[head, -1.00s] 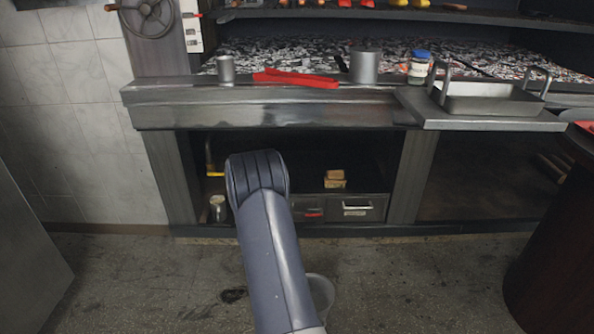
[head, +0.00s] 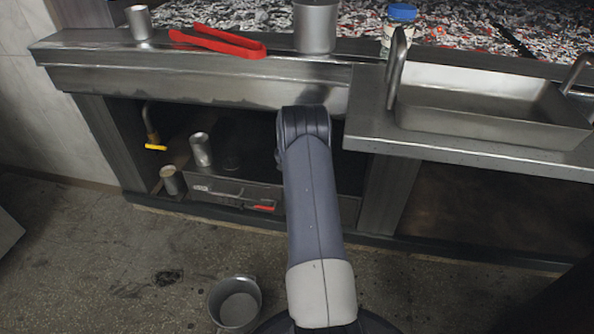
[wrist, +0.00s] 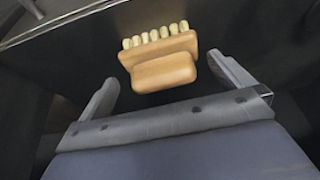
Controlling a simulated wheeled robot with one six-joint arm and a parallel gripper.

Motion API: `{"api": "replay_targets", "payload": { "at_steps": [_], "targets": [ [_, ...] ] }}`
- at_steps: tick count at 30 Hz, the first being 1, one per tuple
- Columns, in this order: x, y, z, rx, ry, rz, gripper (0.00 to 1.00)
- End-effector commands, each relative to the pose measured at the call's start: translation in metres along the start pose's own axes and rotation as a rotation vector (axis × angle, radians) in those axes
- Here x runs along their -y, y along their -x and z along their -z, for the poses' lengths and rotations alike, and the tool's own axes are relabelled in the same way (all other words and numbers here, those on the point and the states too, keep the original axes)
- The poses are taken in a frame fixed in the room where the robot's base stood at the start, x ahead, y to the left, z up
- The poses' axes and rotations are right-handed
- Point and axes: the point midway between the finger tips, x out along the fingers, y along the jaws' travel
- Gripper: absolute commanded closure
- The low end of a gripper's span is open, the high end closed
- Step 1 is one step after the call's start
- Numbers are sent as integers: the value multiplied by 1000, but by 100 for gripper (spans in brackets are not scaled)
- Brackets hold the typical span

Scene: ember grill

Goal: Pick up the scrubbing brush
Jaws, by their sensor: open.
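The scrubbing brush (wrist: 162,68) shows in the wrist view, a tan wooden block with a row of pale bristle tufts along its far side. It lies on a dark surface just beyond my gripper. My gripper (wrist: 168,82) is open, with one finger to the left and one to the right of the brush's near part. I see no contact between the fingers and the brush. In the head view my arm hides the brush and the gripper inside the dark shelf under the counter.
The steel counter (head: 200,88) overhangs the shelf. Red tongs (head: 220,42), a steel pot (head: 315,27) and a steel tray (head: 480,105) stand on it. Metal cups (head: 201,150) and a yellow-handled tap (head: 153,140) are left of my arm. A bucket (head: 236,303) stands on the floor.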

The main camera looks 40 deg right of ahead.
Motion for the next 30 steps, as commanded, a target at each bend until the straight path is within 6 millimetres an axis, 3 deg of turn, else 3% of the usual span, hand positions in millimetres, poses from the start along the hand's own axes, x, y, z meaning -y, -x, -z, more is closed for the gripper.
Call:
{"api": "replay_targets", "payload": {
  "at_steps": [7,12,16,25,30],
  "targets": [
    [-1,-5,9,-1,0,0,0],
    [-1,-37,7,2,-1,0,0],
    [-1,-51,8,1,-1,0,0],
    [0,-53,9,0,0,1,0],
    [0,-53,9,0,0,0,13]
  ]
}}
